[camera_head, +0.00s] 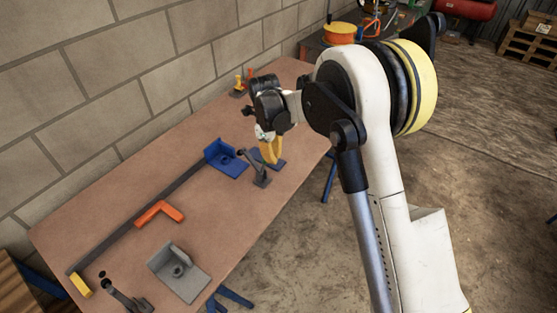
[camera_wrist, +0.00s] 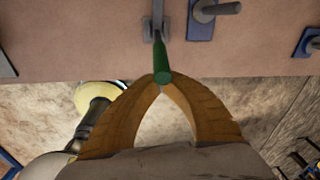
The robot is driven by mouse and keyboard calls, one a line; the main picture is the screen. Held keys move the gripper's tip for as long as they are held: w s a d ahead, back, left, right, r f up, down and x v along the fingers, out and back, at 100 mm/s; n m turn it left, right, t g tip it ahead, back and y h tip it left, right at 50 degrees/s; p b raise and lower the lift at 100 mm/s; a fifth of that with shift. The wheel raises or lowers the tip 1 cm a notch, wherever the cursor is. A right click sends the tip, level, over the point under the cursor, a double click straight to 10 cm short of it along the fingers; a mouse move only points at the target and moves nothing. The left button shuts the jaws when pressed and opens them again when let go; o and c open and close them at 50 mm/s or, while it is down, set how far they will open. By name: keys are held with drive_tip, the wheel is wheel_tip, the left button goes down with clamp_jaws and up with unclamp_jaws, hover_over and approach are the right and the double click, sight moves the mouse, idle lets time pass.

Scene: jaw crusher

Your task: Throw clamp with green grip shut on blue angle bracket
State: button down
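The blue angle bracket (camera_head: 225,158) lies on the brown table near the wall side in the head view. A grey toggle clamp (camera_head: 258,172) stands just right of it, apart from my gripper's arm; no green shows on it there. In the wrist view, a green grip (camera_wrist: 162,62) on a grey metal lever (camera_wrist: 157,20) points toward my gripper. My gripper (camera_wrist: 162,87) has its yellow fingertips together at the end of the green grip, which does not appear held between them. In the head view, my gripper (camera_head: 271,152) points down beside the bracket; contact is unclear.
A long dark bar (camera_head: 140,215) with a yellow end, an orange angle piece (camera_head: 160,213) and a grey bracket (camera_head: 179,271) lie on the table (camera_head: 120,200). Another clamp (camera_head: 128,298) stands at the near end. The block wall (camera_head: 100,90) runs along the left.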

sight(252, 160)
drive_tip(key=shift+w+a+r+p, duration=0.15)
drive_tip(key=shift+w+a+p, duration=0.1)
drive_tip(key=shift+w+a, duration=0.85)
drive_tip(key=shift+w+a+r+p, duration=0.15)
drive_tip(key=shift+w+a+p, duration=0.15)
drive_tip(key=shift+w+a, duration=0.8)
drive_tip(key=shift+w+a+r+p, duration=0.2)
drive_tip(key=shift+w+a, duration=0.5)
drive_tip(key=shift+a, duration=0.8)
